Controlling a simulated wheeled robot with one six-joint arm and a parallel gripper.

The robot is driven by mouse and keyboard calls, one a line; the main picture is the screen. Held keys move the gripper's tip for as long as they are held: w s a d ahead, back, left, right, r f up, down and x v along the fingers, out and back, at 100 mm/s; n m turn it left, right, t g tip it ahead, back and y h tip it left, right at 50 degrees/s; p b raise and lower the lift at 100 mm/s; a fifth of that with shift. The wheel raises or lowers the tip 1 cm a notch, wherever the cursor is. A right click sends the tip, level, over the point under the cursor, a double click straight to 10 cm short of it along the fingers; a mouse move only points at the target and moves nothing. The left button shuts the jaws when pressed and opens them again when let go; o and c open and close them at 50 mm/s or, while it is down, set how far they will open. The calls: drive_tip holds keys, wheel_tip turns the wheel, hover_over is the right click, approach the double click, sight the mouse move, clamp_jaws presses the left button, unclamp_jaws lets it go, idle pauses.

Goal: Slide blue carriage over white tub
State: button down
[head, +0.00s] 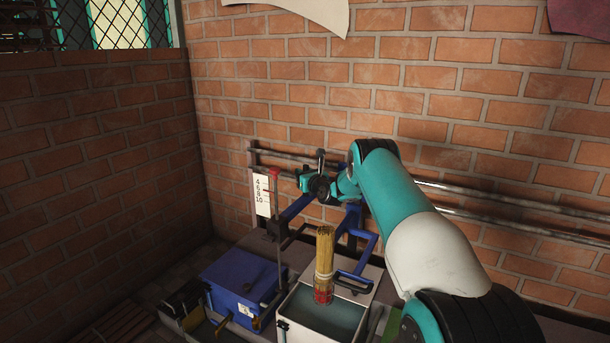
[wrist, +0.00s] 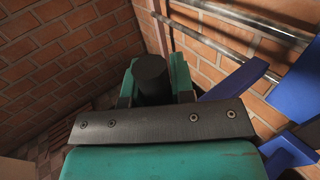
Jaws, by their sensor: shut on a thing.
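The blue carriage (head: 352,218) is a blue frame on metal rails along the brick wall; its blue parts also show at the right of the wrist view (wrist: 240,78). The white tub (head: 283,306) stands in front of and below it, with a grey-blue inside. My gripper (head: 318,187) is at the carriage's upper left, behind the tub. It is shut on a black upright handle (wrist: 151,76), which seems to belong to the carriage. The finger contact is partly hidden. A bundle of thin tan sticks (head: 325,250) with a red base (head: 323,291) stands upright at the tub.
A blue box (head: 240,278) stands left of the tub. A white number card (head: 262,195) hangs on a thin post by the rails. Brick walls (head: 450,85) close off the back and left. Rails (head: 520,222) run on to the right behind my arm.

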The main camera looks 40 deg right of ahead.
drive_tip(key=shift+d, duration=0.15)
drive_tip(key=c, duration=1)
unclamp_jaws()
drive_tip(key=shift+o, duration=0.2)
drive_tip(key=v, duration=1.7)
drive_tip(key=shift+s+r, duration=0.1)
drive_tip(key=shift+s, duration=0.05)
